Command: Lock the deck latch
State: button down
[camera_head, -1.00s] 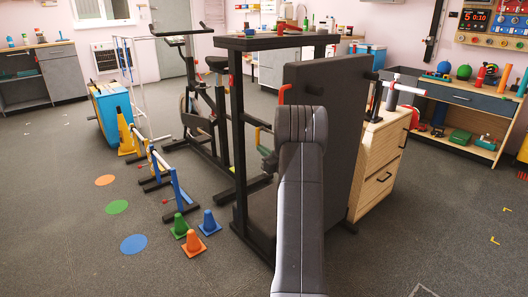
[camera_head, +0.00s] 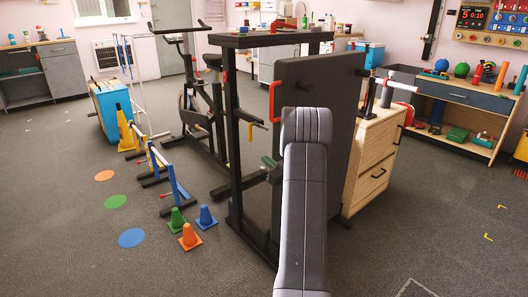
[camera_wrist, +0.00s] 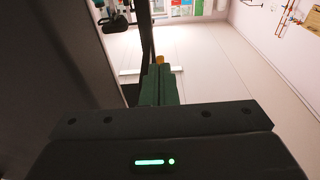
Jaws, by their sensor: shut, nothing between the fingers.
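The dark deck panel (camera_head: 325,95) stands almost upright beside the black frame (camera_head: 235,130). It carries an orange-red handle (camera_head: 273,103) at its left edge. A short black arm (camera_head: 247,116) sticks out from the frame, and a small yellow piece (camera_head: 250,132) hangs under it; this looks like the latch, but I cannot tell its position. My gripper (camera_head: 268,162) is low between frame and deck, partly hidden by my arm. In the wrist view my dark green fingers (camera_wrist: 158,84) are together and empty. A yellow-orange tip (camera_wrist: 160,60) shows just past them; I cannot tell whether they touch.
A wooden drawer cabinet (camera_head: 375,165) stands right behind the deck. An exercise bike (camera_head: 195,100), low hurdles (camera_head: 160,170) and small cones (camera_head: 190,237) are to the left. The floor is free at front left and right. The deck panel (camera_wrist: 50,60) fills the wrist view's left side.

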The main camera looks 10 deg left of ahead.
jog(key=s+d+f, duration=0.1)
jog(key=f, duration=0.1)
jog(key=s+d+f, duration=0.1)
jog(key=shift+s+d+f+p, duration=0.1)
jog(key=shift+d+f+p, duration=0.25)
jog(key=shift+d, duration=0.05)
jog(key=shift+a+r, duration=0.1)
